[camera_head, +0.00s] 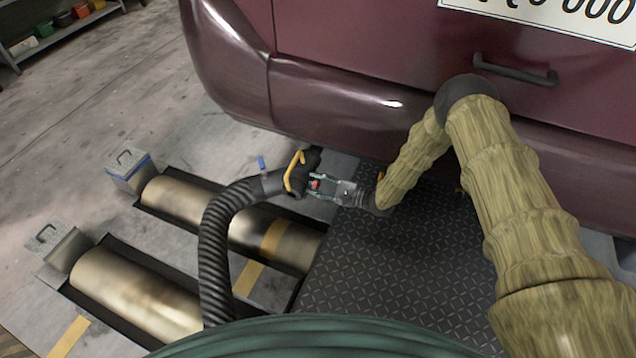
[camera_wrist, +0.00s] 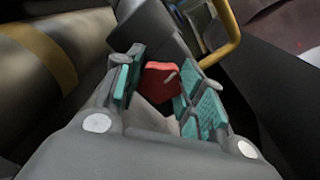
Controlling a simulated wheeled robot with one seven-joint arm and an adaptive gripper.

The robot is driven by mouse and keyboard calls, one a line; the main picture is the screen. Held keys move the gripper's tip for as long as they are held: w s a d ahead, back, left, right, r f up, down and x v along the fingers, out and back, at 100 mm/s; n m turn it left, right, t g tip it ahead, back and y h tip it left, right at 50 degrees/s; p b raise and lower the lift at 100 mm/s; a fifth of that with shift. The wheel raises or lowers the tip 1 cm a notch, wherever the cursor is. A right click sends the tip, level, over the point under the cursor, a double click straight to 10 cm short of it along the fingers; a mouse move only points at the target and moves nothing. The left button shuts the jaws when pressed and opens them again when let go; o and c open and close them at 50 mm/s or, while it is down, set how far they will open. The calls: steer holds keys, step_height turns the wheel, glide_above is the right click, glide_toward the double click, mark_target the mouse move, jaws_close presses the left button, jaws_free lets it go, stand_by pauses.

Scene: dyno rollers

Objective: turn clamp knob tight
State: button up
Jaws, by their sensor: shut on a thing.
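The red clamp knob (camera_head: 315,184) sits on the side of a dark nozzle at the end of a black ribbed hose (camera_head: 213,250), under the car's rear bumper. My gripper (camera_head: 321,186) reaches it from the right and is shut on it. In the wrist view the red knob (camera_wrist: 162,80) lies between the teal finger pads, which partly cover it. A yellow handle (camera_head: 293,171) curves over the nozzle and also shows in the wrist view (camera_wrist: 230,35). How tight the clamp is cannot be seen.
The maroon car (camera_head: 345,105) stands close above my gripper. Metal rollers (camera_head: 135,285) lie in floor pits at the left. A dark tread plate (camera_head: 400,270) is below my arm. A shelf (camera_head: 60,35) stands at the far upper left, with open floor before it.

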steer(key=shift+a+r, duration=0.1)
stand_by(0.3)
steer(key=o, duration=1)
steer(key=shift+o, duration=0.2)
steer(key=v, duration=1.2)
